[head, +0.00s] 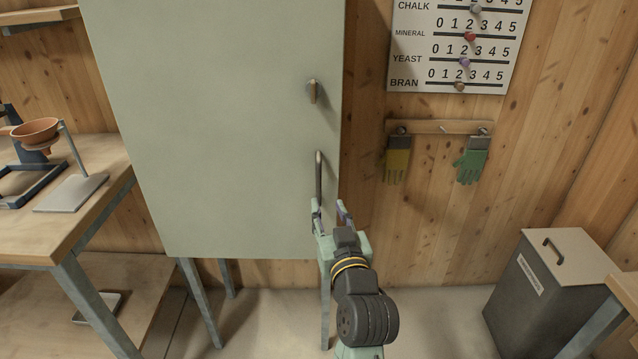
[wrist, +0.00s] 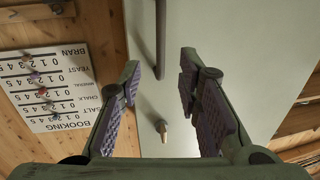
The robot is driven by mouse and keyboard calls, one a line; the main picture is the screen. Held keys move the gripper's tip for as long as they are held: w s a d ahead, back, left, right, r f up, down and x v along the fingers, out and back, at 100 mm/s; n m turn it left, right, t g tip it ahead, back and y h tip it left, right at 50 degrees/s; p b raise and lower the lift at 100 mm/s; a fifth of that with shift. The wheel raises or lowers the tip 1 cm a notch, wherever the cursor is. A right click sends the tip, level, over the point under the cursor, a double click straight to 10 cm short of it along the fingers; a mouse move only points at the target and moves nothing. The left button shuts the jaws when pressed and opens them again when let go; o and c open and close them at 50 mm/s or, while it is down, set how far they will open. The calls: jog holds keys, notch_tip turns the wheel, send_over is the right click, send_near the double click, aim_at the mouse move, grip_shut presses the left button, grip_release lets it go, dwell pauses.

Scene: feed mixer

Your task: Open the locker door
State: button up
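The locker door (head: 215,120) is a tall pale green panel on a legged locker and looks closed; it also fills much of the wrist view (wrist: 240,65). A dark vertical bar handle (head: 319,172) is near its right edge, with a small turn knob (head: 313,92) above it. My gripper (head: 330,208) is open at the handle's lower end. In the wrist view, the handle (wrist: 160,40) appears between the open fingertips (wrist: 160,76), with the knob (wrist: 161,129) farther down the picture. I cannot tell whether a finger touches the handle.
A wooden bench (head: 95,200) with a scale and funnel stands left. A feed board (head: 455,45) and gloves (head: 470,162) hang on the right wall. A dark bin (head: 550,290) stands at lower right. Some floor (head: 430,320) between locker and bin is clear.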

aim_at(319, 185)
jog(key=w, duration=0.3)
jog(key=w+a+b, duration=0.1)
jog(key=w, duration=0.2)
jog(key=w+a, duration=0.1)
jog(key=w, duration=0.3)
jog(key=shift+w+b, duration=0.1)
jog(key=shift+b, duration=0.3)
jog(key=shift+c, duration=0.6)
grip_shut()
